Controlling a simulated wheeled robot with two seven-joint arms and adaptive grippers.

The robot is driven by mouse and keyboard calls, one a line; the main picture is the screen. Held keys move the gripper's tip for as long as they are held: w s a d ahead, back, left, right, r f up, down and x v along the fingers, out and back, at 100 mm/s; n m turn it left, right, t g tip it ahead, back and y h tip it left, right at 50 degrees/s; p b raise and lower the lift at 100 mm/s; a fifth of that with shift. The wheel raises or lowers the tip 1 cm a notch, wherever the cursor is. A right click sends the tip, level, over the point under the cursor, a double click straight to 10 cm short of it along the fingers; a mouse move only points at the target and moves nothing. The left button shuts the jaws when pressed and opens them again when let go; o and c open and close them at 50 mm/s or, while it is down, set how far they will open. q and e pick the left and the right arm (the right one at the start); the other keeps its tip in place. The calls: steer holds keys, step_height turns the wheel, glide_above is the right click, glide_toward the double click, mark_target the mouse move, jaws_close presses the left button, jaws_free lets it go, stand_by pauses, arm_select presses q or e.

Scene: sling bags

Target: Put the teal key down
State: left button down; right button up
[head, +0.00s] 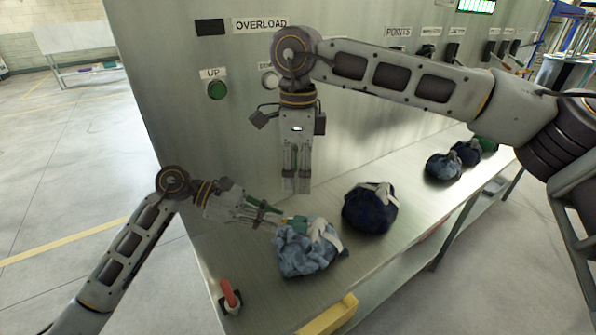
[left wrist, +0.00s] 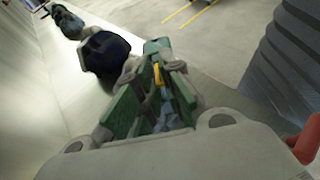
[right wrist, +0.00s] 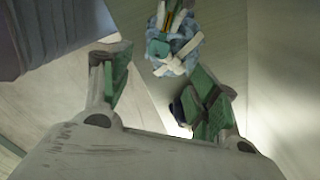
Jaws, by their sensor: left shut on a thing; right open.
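The teal key (head: 293,221) is at the tips of my left gripper (head: 272,218), over the top of a light-blue patterned sling bag (head: 305,252). In the left wrist view the teal key (left wrist: 157,46) shows beyond the left gripper (left wrist: 152,72), which is shut on it, with a small yellow part between the fingers. In the right wrist view the teal key (right wrist: 158,47) lies over the bag (right wrist: 178,55); I cannot tell whether they touch. My right gripper (head: 297,188) is open and empty, pointing down above the shelf, behind the bag.
A dark-blue bag (head: 370,208) stands right of the light-blue one on the metal shelf (head: 415,200). Smaller bags (head: 443,166) sit farther along. A red-handled switch (head: 230,294) is at the near left corner. The panel with a green button (head: 217,90) rises behind.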

mark_target(298, 221)
steer(key=shift+f, duration=0.15)
steer(key=shift+s+f, duration=0.2)
steer(key=shift+f, duration=2.75)
steer(key=shift+s+f, duration=0.15)
steer(key=shift+f, duration=2.75)
steer(key=shift+c, duration=0.3)
steer(key=c, duration=0.9)
arm_select(q)
steer(key=c, duration=1.5)
jaws_free()
arm_select(e)
steer(key=shift+c, duration=1.1)
arm_select(q)
steer(key=shift+a, duration=0.1)
steer(key=shift+v, duration=5.9)
